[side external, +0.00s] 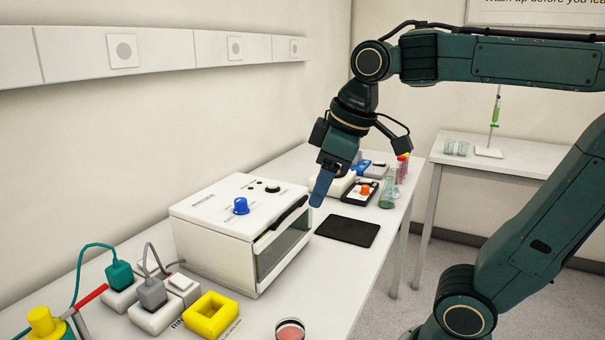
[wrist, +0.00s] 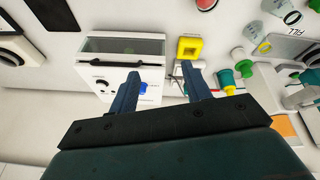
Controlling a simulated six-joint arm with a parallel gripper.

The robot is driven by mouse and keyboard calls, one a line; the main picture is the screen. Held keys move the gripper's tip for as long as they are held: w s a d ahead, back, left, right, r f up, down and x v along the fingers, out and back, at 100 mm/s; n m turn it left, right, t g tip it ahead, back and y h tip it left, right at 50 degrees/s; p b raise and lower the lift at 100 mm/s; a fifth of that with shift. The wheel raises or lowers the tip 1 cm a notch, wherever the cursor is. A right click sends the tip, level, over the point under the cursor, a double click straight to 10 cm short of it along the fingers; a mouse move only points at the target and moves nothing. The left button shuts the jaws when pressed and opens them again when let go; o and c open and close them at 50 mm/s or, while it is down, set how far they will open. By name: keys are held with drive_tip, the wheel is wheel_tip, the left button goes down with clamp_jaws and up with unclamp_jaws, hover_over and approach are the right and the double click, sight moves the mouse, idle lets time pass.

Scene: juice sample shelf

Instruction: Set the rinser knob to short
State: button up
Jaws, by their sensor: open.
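The rinser is a white box (side external: 215,248) with a dark glass front and a blue knob (side external: 241,205) on its top. My gripper (side external: 320,190) is open and empty, above and to the right of the rinser in the side view. In the wrist view, my gripper (wrist: 160,80) spans the picture between the rinser (wrist: 122,55) and the table beyond; the blue knob (wrist: 143,87) shows just beside the left finger.
A black mat (side external: 347,231) lies right of the rinser. A yellow square holder (side external: 211,314), a petri dish (side external: 290,329) and plugs in sockets (side external: 150,295) stand in front. Flasks and tubes (side external: 388,190) stand behind on the bench.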

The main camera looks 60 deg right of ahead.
drive_tip(key=w+d+r+n+g, duration=0.2)
drive_tip(key=w+r+n, duration=0.3)
drive_tip(key=w, duration=0.6)
drive_tip(key=n+g, duration=0.2)
drive_tip(key=n, duration=0.3)
hover_over(241, 199)
drive_tip(key=shift+a+f, duration=0.1)
drive_tip(key=shift+f, duration=0.5)
drive_tip(key=shift+f, duration=0.2)
drive_tip(key=shift+f, duration=6.7)
drive_tip(key=shift+c, duration=0.5)
drive_tip(key=c, duration=0.9)
